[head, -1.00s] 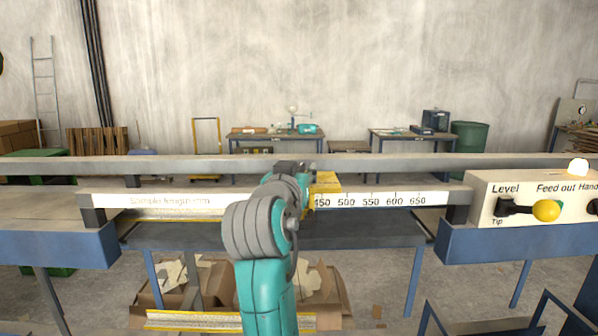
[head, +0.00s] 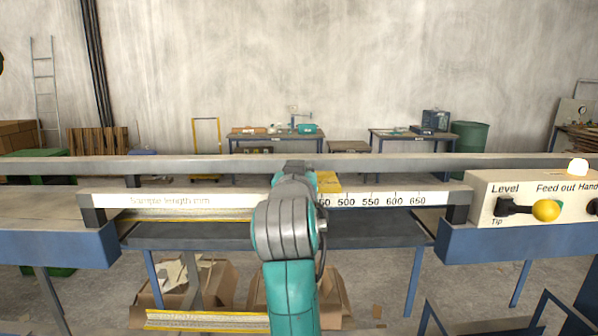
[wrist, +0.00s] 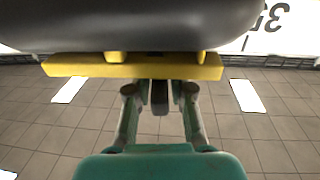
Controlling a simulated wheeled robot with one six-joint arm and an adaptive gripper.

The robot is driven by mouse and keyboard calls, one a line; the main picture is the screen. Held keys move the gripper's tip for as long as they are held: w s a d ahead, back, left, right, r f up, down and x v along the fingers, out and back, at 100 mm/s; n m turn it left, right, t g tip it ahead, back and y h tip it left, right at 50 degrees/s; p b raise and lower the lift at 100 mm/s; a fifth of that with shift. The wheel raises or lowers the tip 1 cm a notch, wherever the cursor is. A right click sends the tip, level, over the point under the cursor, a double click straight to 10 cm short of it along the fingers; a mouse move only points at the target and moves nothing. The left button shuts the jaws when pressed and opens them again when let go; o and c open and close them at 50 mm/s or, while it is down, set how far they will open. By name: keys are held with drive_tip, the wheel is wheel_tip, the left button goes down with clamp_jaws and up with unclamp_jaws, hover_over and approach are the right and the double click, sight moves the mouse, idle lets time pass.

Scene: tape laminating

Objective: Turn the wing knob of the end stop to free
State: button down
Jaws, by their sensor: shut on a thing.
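The yellow end stop (head: 328,182) sits on the white length scale (head: 385,199), just left of the 500 mark, and my arm partly covers it. In the wrist view the end stop is a yellow bar (wrist: 85,68) across the top. A dark wing knob (wrist: 160,97) hangs below its middle. My gripper (wrist: 159,92) has one finger on each side of this knob and is shut on it. The knob's exact turn angle is hard to tell. In the head view my arm hides the gripper and the knob.
A grey rail (head: 440,163) runs across behind the scale. A control box (head: 520,187) with a yellow-knobbed lever (head: 546,210) stands at the right. Blue frame tables flank the gap. Cardboard boxes (head: 190,283) lie on the floor below.

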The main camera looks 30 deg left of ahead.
drive_tip(key=shift+n+g+y, duration=0.5)
drive_tip(key=shift+n+y, duration=0.1)
drive_tip(key=shift+y, duration=0.3)
drive_tip(key=c, duration=1.2)
unclamp_jaws()
drive_tip(key=shift+o, duration=0.2)
drive_tip(key=v, duration=1.2)
